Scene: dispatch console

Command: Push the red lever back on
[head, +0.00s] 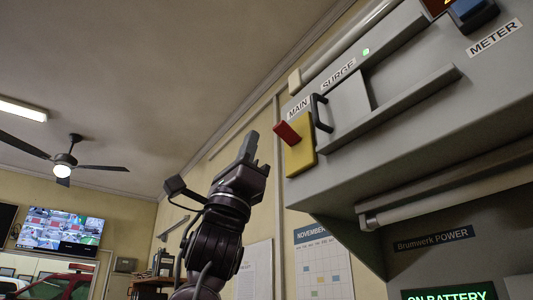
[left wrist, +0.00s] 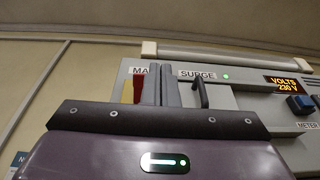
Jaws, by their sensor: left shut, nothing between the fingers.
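The red lever (head: 287,133) sticks out from a yellow plate (head: 300,150) under the MAIN label (head: 298,109), on the grey panel's left end. In the left wrist view, the red lever (left wrist: 137,89) shows just left of the fingers, partly hidden by my gripper. My left gripper (head: 249,145) is shut and empty, pointing up, to the left of the lever in the head view with a visible gap between them. Its closed fingers also show in the left wrist view (left wrist: 161,85). My right gripper is in neither view.
Right of the lever is a black handle (head: 320,113) by the SURGE label (head: 338,75), with a green light (head: 366,51). A ledge (head: 400,105) runs along the panel. A blue button (head: 475,12) is by METER. An "ON BATTERY" sign (head: 450,295) is below.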

